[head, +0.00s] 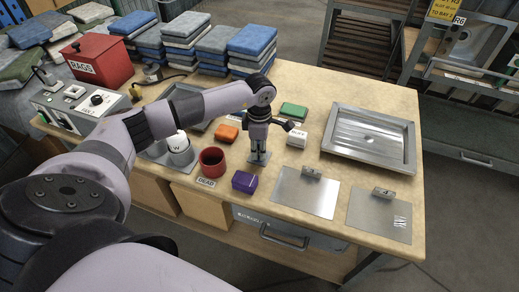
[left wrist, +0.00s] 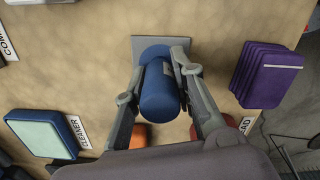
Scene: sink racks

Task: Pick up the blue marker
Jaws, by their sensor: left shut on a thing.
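The blue marker (left wrist: 160,96) is a thick, dark blue cylinder in the left wrist view, seen nearly end-on. My left gripper (left wrist: 179,86) has a finger on each side of it and is shut on it. Behind the marker a blue-grey square plate (left wrist: 150,47) shows on the worktop. In the head view my left gripper (head: 259,154) points down at the worktop over this small plate, and its fingers mostly hide the marker. I cannot tell whether the marker touches the plate. My right gripper is not in view.
A red cup (head: 212,162) by a DEAD label and a purple block (head: 244,182) stand close by. An orange block (head: 227,132), a green block (head: 294,111) and a metal tray (head: 371,137) lie around. Flat metal plates (head: 305,198) lie right of the gripper.

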